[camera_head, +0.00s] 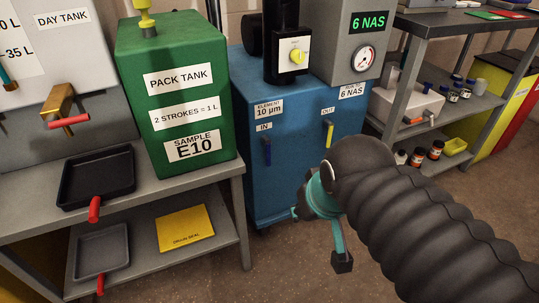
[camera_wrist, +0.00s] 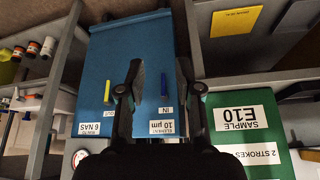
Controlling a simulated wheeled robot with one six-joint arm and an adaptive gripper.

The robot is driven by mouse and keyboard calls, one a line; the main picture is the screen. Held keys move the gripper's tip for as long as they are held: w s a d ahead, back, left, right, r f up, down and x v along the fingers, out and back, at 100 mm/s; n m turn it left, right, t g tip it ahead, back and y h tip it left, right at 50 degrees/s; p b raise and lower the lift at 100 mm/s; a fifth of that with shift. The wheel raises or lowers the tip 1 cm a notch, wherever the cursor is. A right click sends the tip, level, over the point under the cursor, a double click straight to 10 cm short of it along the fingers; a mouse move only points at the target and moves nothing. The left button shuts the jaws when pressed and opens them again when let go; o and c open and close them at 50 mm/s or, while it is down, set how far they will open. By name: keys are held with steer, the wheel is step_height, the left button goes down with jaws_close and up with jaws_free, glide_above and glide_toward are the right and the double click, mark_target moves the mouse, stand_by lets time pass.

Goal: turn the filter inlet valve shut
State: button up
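The filter inlet valve has a blue lever (camera_head: 267,152) under the IN label on the front of the blue filter cabinet (camera_head: 285,190). The lever hangs straight down. In the wrist view, which is upside down, the blue lever (camera_wrist: 163,85) appears between my two fingers, with the cabinet face behind. My gripper (camera_wrist: 160,70) is open and empty. In the head view my gripper (camera_head: 320,237) is in front of the cabinet, to the right of and lower than the lever, apart from it.
A yellow OUT lever (camera_head: 329,133) hangs down right of the blue one; it also shows in the wrist view (camera_wrist: 107,91). The green pack tank (camera_head: 178,60) stands on a grey bench at left. A grey shelf (camera_head: 400,120) with small bottles stands at right.

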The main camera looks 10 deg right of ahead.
steer(key=w+f+g+p, duration=0.1)
steer(key=w+f+g, duration=0.1)
steer(key=w, duration=0.2)
steer(key=t+p, duration=0.1)
steer(key=p, duration=0.1)
glide_toward(269, 154)
steer(key=x, duration=1.2)
jaws_close()
